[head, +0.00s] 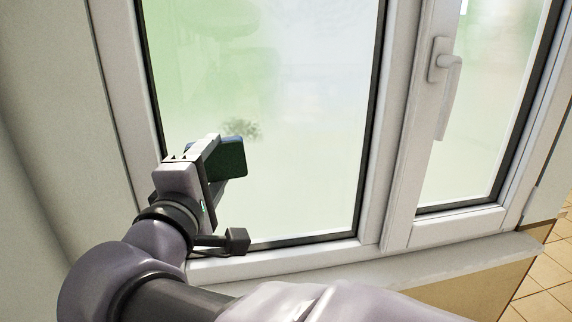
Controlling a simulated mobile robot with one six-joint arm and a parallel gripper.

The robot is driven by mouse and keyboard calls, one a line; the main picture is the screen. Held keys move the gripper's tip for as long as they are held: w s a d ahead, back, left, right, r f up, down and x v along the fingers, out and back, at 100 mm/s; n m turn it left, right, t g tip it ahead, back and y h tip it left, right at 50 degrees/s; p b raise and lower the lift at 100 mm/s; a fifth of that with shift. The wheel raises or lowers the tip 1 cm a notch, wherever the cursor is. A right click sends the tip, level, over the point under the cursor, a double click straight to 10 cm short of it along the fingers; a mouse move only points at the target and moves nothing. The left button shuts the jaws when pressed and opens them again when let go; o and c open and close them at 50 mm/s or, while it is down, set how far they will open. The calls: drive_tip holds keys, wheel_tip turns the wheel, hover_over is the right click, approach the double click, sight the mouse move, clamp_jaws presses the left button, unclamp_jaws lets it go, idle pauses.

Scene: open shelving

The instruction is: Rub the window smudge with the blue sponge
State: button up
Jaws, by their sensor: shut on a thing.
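A dark, speckled smudge (243,128) shows on the lower left part of the left window pane (300,90). My gripper (212,160) is in front of that pane, just below and left of the smudge. It is shut on the blue sponge (228,160), which looks dark blue-green here. The sponge's upper edge lies just under the smudge in the picture. The smudge's lower edge may be partly hidden by the sponge. I cannot tell whether the sponge touches the glass.
A white frame post (398,130) divides the left pane from a right window sash with a handle (446,75). A white sill (440,262) runs below. The left wall (50,120) is close to my arm. The pane is clear to the right of the sponge.

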sight(268, 139)
drive_tip(key=shift+w+d+r+b, duration=0.1)
drive_tip(key=shift+d+r+b, duration=0.05)
drive_tip(key=shift+d+b, duration=0.15)
drive_tip(key=shift+w+d+b, duration=0.1)
drive_tip(key=shift+w+d, duration=0.3)
drive_tip(key=shift+d, duration=1.3)
drive_tip(key=shift+w+d+b, duration=0.15)
drive_tip(key=shift+w+d, duration=0.25)
drive_tip(key=shift+d, duration=1.35)
drive_tip(key=shift+w+d+b, duration=0.1)
drive_tip(key=shift+w+d, duration=0.3)
drive_tip(key=shift+d, duration=1.3)
wheel_tip(268, 139, up, 2)
drive_tip(key=shift+p, duration=0.55)
drive_tip(key=shift+r, duration=0.2)
drive_tip(key=a, duration=0.2)
drive_tip(key=shift+s+a+f+b, duration=0.15)
drive_tip(key=shift+s+a+b, duration=0.15)
drive_tip(key=shift+a+b, duration=0.05)
drive_tip(key=shift+s+a, duration=1)
drive_tip(key=shift+a, duration=3.15)
drive_tip(key=shift+s+d, duration=0.25)
drive_tip(key=shift+s, duration=0.7)
drive_tip(key=shift+s+d, duration=0.3)
drive_tip(key=shift+s, duration=0.7)
drive_tip(key=shift+s+d, duration=0.25)
drive_tip(key=shift+s, duration=0.7)
